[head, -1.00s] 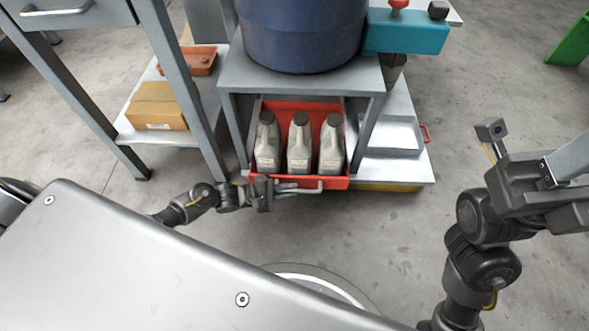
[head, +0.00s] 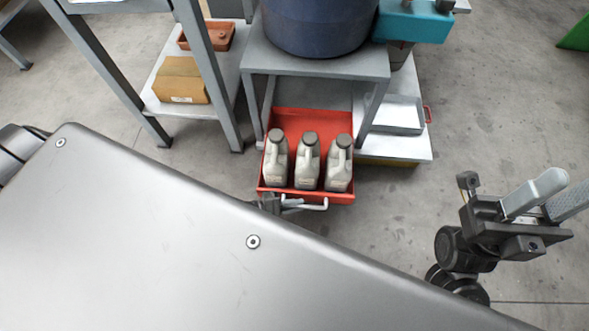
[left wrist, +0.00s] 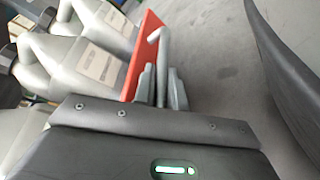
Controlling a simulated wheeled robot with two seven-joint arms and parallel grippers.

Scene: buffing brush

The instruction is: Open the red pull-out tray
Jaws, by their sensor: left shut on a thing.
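The red pull-out tray (head: 312,122) sticks out from under the grey stand, with three grey bottles (head: 309,160) upright in it. A light bar handle (head: 314,206) runs along its front. My left gripper (head: 288,203) is at the left part of the handle, mostly hidden behind my body. In the left wrist view, its fingers (left wrist: 159,88) are shut on the handle (left wrist: 162,50), beside the red front panel (left wrist: 145,55). My right gripper (head: 515,205) is raised at the right, away from the tray; I cannot tell how its jaws stand.
The grey stand (head: 318,62) carries a blue drum (head: 318,30). A shelf at left holds a cardboard box (head: 180,80) and an orange tray (head: 222,37). At right is a low platform (head: 400,147) with a metal tray. The floor to the right is clear.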

